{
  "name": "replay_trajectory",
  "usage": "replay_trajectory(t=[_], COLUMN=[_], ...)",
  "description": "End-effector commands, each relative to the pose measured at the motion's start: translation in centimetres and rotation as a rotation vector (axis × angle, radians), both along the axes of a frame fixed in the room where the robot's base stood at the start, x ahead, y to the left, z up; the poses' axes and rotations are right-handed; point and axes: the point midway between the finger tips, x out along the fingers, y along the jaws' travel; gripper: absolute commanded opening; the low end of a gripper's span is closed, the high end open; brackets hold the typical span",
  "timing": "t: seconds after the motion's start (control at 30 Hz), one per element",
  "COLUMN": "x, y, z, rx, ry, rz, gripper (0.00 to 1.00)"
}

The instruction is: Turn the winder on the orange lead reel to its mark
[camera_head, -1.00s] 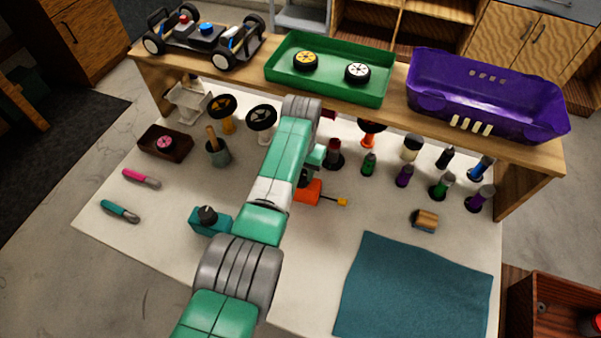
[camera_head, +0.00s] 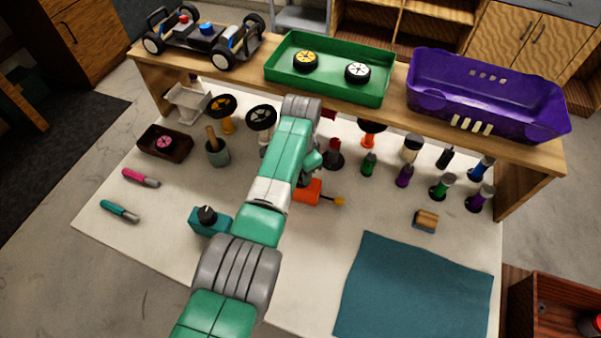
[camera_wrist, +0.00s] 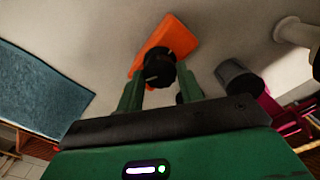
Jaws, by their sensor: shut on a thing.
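The orange lead reel (camera_head: 308,192) lies on the white bench top, partly hidden behind my arm in the head view. A short dark piece with a yellow end (camera_head: 339,201) sticks out to its right. In the wrist view the reel (camera_wrist: 172,36) shows as an orange block with a round black winder (camera_wrist: 159,65) on it. My gripper (camera_wrist: 160,75) has its two green fingers on either side of the winder, shut on it. In the head view my arm hides the fingers and the winder. I cannot make out the mark.
A teal box with a black knob (camera_head: 209,219) stands left of my arm. Several coloured bottles stand right of the reel, below the shelf (camera_head: 400,112). Bare bench lies between reel and cloth.

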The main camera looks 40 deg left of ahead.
Motion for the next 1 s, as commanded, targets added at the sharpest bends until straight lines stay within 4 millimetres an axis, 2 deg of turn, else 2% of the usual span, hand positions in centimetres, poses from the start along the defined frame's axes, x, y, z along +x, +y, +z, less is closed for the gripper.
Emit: replay_trajectory(t=[0.03, 0.07, 0.13, 0.17, 0.47, 1.0], x=[-0.1, -0.1, -0.1, -0.1, 0.0, 0.0], y=[0.0, 0.0, 0.0, 0.0, 0.0, 0.0], z=[-0.1, -0.1, -0.1, -0.1, 0.2, 5.3], rx=[-0.001, -0.001, -0.001, -0.001, 0.000, 0.000], ry=[0.002, 0.002, 0.002, 0.002, 0.000, 0.000], rz=[0.001, 0.001, 0.002, 0.002, 0.003, 0.004], gripper=[0.14, 0.38, 0.52, 0.55, 0.55, 0.55])
